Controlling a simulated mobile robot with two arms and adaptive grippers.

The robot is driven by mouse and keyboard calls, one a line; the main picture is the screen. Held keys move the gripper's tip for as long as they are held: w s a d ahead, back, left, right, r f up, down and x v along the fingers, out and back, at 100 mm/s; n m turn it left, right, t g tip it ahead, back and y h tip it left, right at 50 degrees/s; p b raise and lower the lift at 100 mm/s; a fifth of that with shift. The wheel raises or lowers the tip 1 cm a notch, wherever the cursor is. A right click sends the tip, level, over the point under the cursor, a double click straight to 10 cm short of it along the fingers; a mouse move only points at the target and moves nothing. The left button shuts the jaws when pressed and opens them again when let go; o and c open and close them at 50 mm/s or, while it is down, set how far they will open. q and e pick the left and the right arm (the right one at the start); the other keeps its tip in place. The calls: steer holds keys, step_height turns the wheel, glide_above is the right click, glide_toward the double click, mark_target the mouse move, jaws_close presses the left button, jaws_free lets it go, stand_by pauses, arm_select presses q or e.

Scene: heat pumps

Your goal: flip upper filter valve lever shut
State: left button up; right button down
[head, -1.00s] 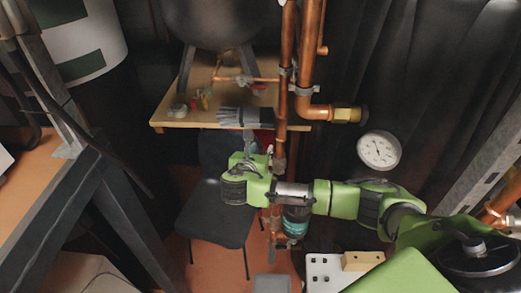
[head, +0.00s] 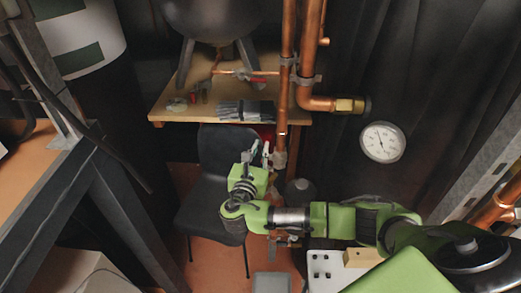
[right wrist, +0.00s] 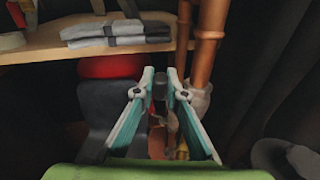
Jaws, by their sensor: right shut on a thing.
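My right gripper (head: 258,150) reaches up beside the vertical copper pipe (head: 284,110), close to the grey valve fitting (head: 279,160) on it. In the right wrist view my gripper (right wrist: 161,82) has its two teal-edged fingers closed in on a small dark piece, the upper filter valve lever (right wrist: 159,90). Most of the lever is hidden by the fingers, and its exact angle cannot be told. The fitting (right wrist: 198,98) shows just right of the fingertips. My right arm covers most of the filter below. My left gripper is not in view.
A wooden shelf (head: 165,112) with folded grey cloths (head: 246,110) stands behind. A black chair (head: 212,205) is below it. A round gauge (head: 382,142) hangs right of the pipes. A metal-framed bench (head: 90,170) is at the left.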

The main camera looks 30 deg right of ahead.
steer(key=shift+s+a+f+t+h+b, duration=0.2)
steer(key=shift+s+f+t+h+b, duration=0.35)
steer(key=shift+b, duration=0.55)
steer(key=shift+a+r+m+t+h+b, duration=0.15)
steer(key=shift+m+t+h+b, duration=0.15)
steer(key=shift+t+h+b, duration=0.25)
steer(key=c, duration=2)
jaws_free()
steer(key=v, duration=1.2)
